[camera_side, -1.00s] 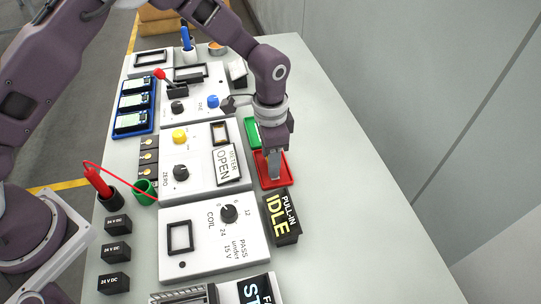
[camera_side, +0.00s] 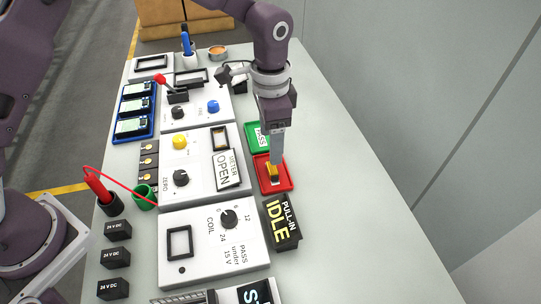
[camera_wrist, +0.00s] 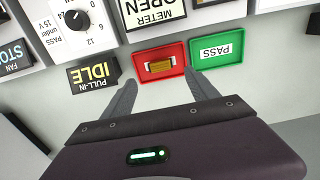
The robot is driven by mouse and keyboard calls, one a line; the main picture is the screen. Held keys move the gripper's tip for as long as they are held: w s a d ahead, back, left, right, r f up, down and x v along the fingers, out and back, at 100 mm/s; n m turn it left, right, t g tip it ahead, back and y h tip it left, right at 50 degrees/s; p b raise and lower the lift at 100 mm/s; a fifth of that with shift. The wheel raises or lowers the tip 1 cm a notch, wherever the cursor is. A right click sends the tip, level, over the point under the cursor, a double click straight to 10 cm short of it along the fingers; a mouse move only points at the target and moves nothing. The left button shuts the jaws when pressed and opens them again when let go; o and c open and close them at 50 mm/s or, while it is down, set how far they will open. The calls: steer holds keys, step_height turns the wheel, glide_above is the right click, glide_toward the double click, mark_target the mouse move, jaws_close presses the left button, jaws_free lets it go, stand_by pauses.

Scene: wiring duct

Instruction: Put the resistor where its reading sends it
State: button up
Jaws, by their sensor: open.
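The resistor (camera_side: 272,171), a small gold-brown block, lies in the red tray (camera_side: 289,184). In the wrist view the resistor (camera_wrist: 160,66) rests inside the red tray's rim (camera_wrist: 137,58). My gripper (camera_side: 278,159) is just above the red tray, open and empty; in the wrist view its two fingers (camera_wrist: 160,82) are spread apart on the near side of the tray. The green tray (camera_side: 252,128), labelled PASS, sits beside the red one and is empty in the wrist view (camera_wrist: 238,60). The meter display (camera_side: 228,170) reads OPEN.
The PULL-IN display (camera_side: 282,222) reads IDLE and stands close to the red tray. The coil panel (camera_side: 205,262) and meter panel (camera_side: 195,158) line the left of the trays. A red probe (camera_side: 98,187) stands in a holder. The table right of the trays is clear.

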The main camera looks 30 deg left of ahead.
step_height(320, 180, up, 4)
steer(key=shift+r, duration=0.15)
steer(key=s+a+r+n+t, duration=0.1)
steer(key=s+a+r+n, duration=0.1)
steer(key=s+a+r, duration=0.4)
steer(key=s+a+r+n+t, duration=0.1)
steer(key=s+a+r+n, duration=0.15)
steer(key=r, duration=0.55)
steer(key=s+a+n+t, duration=0.1)
steer(key=s+a, duration=0.3)
steer(key=s, duration=0.5)
steer(key=s+a+n+t, duration=0.2)
steer(key=s+a+n, duration=0.1)
steer(key=s, duration=0.6)
steer(key=shift+a+t, duration=0.3)
steer(key=shift+a, duration=0.3)
steer(key=shift+r+n, duration=0.1)
steer(key=shift+n, duration=0.15)
steer(key=shift+c, duration=0.2)
